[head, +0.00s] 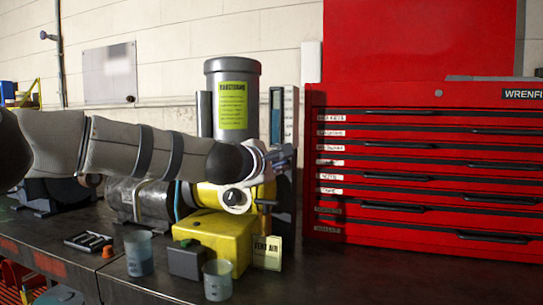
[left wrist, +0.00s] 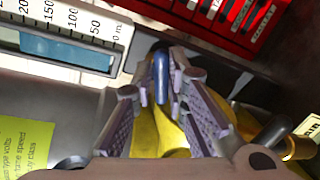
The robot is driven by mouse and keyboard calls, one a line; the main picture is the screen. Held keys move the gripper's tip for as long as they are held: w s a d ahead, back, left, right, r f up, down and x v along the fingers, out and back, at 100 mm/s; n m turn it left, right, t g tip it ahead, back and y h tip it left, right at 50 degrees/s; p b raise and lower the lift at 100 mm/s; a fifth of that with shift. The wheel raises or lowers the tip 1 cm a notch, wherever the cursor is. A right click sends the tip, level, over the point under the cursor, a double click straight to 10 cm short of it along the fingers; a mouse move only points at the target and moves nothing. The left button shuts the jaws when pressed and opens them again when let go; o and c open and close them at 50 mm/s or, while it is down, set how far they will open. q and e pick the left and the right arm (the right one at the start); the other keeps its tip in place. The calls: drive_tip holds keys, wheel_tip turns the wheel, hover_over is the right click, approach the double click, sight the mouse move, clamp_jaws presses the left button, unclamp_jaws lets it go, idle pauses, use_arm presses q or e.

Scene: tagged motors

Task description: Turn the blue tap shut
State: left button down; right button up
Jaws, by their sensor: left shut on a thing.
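The blue tap's handle (left wrist: 161,78) shows in the left wrist view as a narrow blue bar above a yellow body (left wrist: 150,132). My left gripper (left wrist: 162,88) has its two fingers on either side of the handle and is shut on it. In the head view my left gripper (head: 284,157) is at the right end of the yellow machine (head: 215,240), in front of the tall grey cylinder's lower right side. There the blue handle cannot be made out clearly behind the fingers. My right gripper is in neither view.
A level gauge (head: 276,115) with blue liquid stands close beside the gripper. A brass fitting (left wrist: 298,148) with a dark lever is nearby. A grey cylinder (head: 232,85) stands behind. Two cups (head: 217,280) (head: 139,253) stand in front. A red drawer cabinet (head: 430,185) bounds the right.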

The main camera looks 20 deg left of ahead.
use_arm(q)
drive_tip(key=shift+d+m+y, duration=0.15)
drive_tip(key=shift+m+y, duration=0.35)
drive_tip(key=shift+m, duration=1.3)
drive_tip(key=shift+f, duration=0.1)
drive_tip(key=c, duration=1.6)
unclamp_jaws()
drive_tip(key=shift+c, duration=0.2)
drive_tip(key=s+r, duration=0.2)
drive_tip(key=s, duration=0.9)
drive_tip(key=shift+s+a+r, duration=0.15)
drive_tip(key=shift+s+a, duration=0.05)
drive_tip(key=shift+s, duration=0.2)
